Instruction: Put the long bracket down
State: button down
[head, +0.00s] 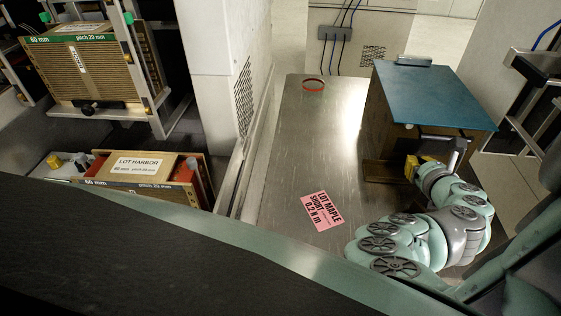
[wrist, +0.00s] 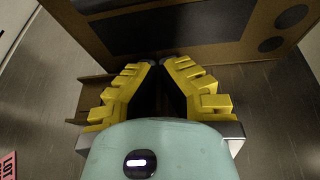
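A brown, channel-like piece (head: 384,172), which may be the long bracket, lies low against the front of the teal-topped box. It also shows left of the fingers in the wrist view (wrist: 92,95). My gripper (head: 411,168) is at its right end, close to the box front. In the wrist view my yellow fingers (wrist: 161,61) slant inward, with their tips close together and a narrow dark gap between. The fingers cover part of the brown piece. I cannot tell whether they grip it or whether it rests on the surface.
The box with a teal top (head: 430,95) stands on the metal bench (head: 290,150). The bench middle is clear. A LOT HARBOR box (head: 138,168) and a rack magazine (head: 85,65) are at left.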

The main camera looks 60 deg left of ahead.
jog(key=shift+w, duration=0.1)
jog(key=c, duration=1.7)
grip_release()
jog(key=o, duration=0.6)
jog(key=shift+c, duration=0.2)
jog(key=shift+s+d+r, duration=0.2)
jog(key=shift+d+r, duration=0.05)
jog(key=shift+r, duration=0.05)
jog(key=p+v, duration=0.1)
jog(key=v, duration=1)
jog(key=shift+d, duration=0.15)
